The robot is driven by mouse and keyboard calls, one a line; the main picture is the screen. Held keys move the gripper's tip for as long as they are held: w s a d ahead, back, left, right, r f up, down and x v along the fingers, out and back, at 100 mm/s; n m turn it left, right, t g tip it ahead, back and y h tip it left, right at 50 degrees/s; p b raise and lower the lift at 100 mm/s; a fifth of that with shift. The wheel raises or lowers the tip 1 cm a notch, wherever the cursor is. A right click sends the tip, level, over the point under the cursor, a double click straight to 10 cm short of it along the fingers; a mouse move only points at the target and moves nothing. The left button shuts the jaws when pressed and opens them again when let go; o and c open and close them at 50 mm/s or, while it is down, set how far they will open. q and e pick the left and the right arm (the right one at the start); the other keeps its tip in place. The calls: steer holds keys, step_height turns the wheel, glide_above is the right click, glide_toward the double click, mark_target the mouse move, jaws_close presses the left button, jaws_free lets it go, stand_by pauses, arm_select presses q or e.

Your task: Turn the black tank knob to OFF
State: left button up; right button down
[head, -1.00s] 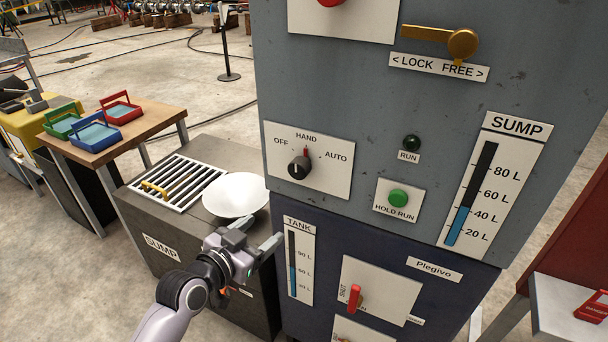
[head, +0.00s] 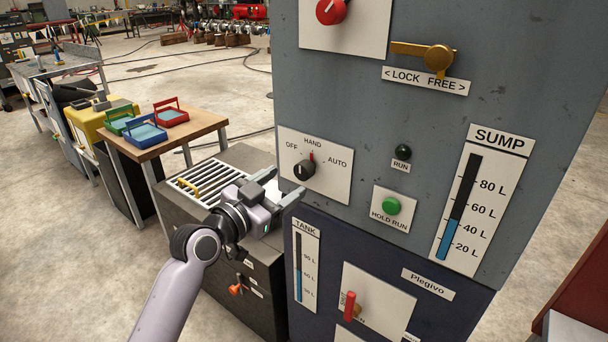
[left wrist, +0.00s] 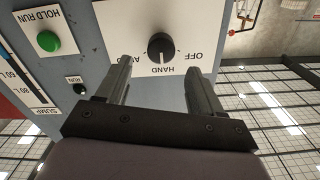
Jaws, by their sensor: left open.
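The black tank knob (head: 304,169) sits on a white plate (head: 335,180) marked OFF, HAND and AUTO, low on the grey cabinet. A red mark stands at its HAND side. The knob shows upside down in the left wrist view (left wrist: 161,46), beyond the fingertips. My left gripper (head: 281,186) is open and empty, left of and below the knob and apart from it. In the left wrist view its two fingers (left wrist: 160,68) frame the knob from either side, without visible contact. My right gripper is not in view.
A green HOLD RUN button (head: 392,206) and a brass lever (head: 437,57) are on the cabinet. A red lever (head: 349,305) is below. A dark sump box (head: 240,262) with a grate stands left, beyond my arm. A wooden table (head: 170,140) holds small coloured trays.

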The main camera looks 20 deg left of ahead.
mark_target(300, 171)
arm_select(q)
steer(key=shift+x, duration=3.6)
steer(key=shift+a, duration=0.1)
